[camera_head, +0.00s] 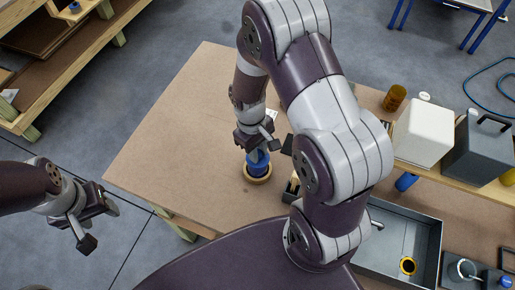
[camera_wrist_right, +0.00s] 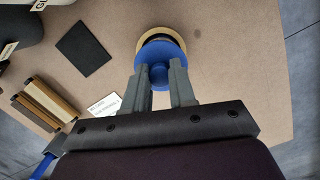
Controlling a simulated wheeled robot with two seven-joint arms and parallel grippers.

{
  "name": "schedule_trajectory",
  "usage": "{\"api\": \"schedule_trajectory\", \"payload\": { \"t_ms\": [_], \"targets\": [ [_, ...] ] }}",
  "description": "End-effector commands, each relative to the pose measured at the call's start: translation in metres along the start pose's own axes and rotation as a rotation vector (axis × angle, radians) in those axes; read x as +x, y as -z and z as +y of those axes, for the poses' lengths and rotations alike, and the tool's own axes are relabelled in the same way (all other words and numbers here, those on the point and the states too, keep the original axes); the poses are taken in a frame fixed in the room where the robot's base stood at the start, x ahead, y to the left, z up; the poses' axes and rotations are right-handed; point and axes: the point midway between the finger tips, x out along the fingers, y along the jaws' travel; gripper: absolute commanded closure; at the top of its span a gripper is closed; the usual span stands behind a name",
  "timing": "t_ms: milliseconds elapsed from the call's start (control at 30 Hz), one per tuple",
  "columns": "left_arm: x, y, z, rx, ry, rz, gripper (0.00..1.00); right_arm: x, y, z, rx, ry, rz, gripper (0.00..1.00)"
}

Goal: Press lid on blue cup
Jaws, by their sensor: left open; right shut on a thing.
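My right gripper (camera_head: 257,147) points down over the table and is shut on the knob of a round blue lid. In the right wrist view, the fingers (camera_wrist_right: 165,88) stand on either side of the knob, and the lid (camera_wrist_right: 172,50) spreads out beyond them. In the head view, the blue cup (camera_head: 257,170) is below the gripper, inside a tan ring (camera_head: 257,180) on the table. The lid covers most of it, and I cannot tell whether the lid is fully seated. My left gripper (camera_head: 95,221) is open and empty, left of the table over the floor.
The brown table (camera_head: 170,130) is clear left of the cup. A black square pad (camera_wrist_right: 84,48), a white label card (camera_wrist_right: 103,105) and wooden-edged blocks (camera_wrist_right: 45,102) lie beside the cup. A grey metal tray (camera_head: 392,240) and a white box (camera_head: 424,132) stand to the right.

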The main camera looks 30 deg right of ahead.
Motion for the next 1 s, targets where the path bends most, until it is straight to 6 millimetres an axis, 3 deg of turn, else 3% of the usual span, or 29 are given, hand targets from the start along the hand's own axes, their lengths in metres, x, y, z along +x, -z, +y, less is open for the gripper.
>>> {"api": "schedule_trajectory", "payload": {
  "t_ms": [1000],
  "targets": [
    [0.0031,-0.0004,0.0000,0.000,0.000,0.000,0.45,0.0062,0.0006,-0.0001,0.000,0.000,-0.001,1.00]
  ]
}}
